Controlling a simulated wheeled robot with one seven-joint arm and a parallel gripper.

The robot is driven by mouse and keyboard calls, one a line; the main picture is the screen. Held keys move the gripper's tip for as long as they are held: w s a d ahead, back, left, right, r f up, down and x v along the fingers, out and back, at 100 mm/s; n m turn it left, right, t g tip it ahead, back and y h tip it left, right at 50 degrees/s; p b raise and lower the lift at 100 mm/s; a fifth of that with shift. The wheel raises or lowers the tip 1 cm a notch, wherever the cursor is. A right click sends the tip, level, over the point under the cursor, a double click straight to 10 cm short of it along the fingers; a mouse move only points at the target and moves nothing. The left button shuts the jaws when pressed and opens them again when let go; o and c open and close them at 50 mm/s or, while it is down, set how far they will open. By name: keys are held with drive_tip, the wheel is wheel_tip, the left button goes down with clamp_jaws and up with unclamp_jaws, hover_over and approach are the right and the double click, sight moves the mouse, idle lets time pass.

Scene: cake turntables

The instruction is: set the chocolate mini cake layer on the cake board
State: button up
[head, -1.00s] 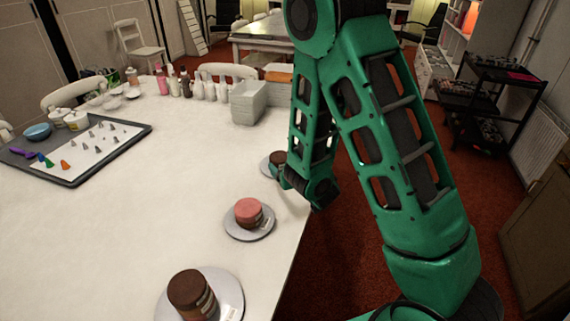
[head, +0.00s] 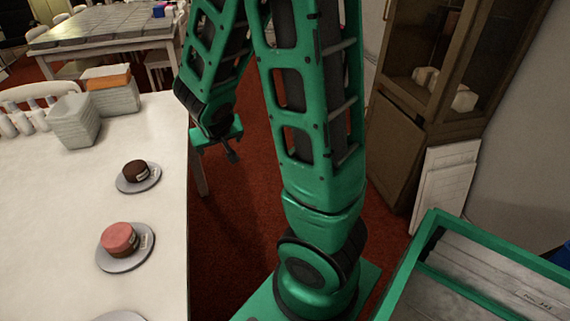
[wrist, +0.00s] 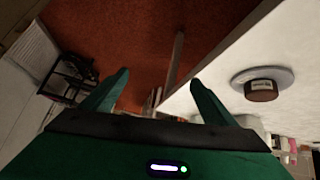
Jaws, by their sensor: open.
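A small dark chocolate-brown cake (head: 135,170) with a pale label sits on a round grey disc (head: 124,188) near the table's right edge in the head view. In the wrist view a dark brown cake (wrist: 261,92) sits on a grey disc (wrist: 240,76) to the right. A pink cake (head: 117,238) stands on another disc (head: 110,266), nearer. I cannot tell which disc, if any, is the cake board. My gripper (wrist: 158,78) is open and empty, over the red floor beyond the table edge; it also shows in the head view (head: 232,155), right of the brown cake.
Part of a third grey disc (head: 120,316) shows at the bottom edge.

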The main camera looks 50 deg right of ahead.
drive_tip(key=s+a+r+g+y, duration=0.1)
drive_tip(key=s+r+g+y, duration=0.1)
drive_tip(key=s, duration=1.2)
drive_tip(key=s+a+r+m+g+y, duration=0.1)
drive_tip(key=s+r+g+y, duration=0.2)
drive_tip(key=s, duration=1)
wheel_tip(320, 180, up, 3)
drive_tip(key=shift+s+r+g, duration=0.1)
drive_tip(key=shift+s+g, duration=0.3)
drive_tip(key=shift+g, duration=0.5)
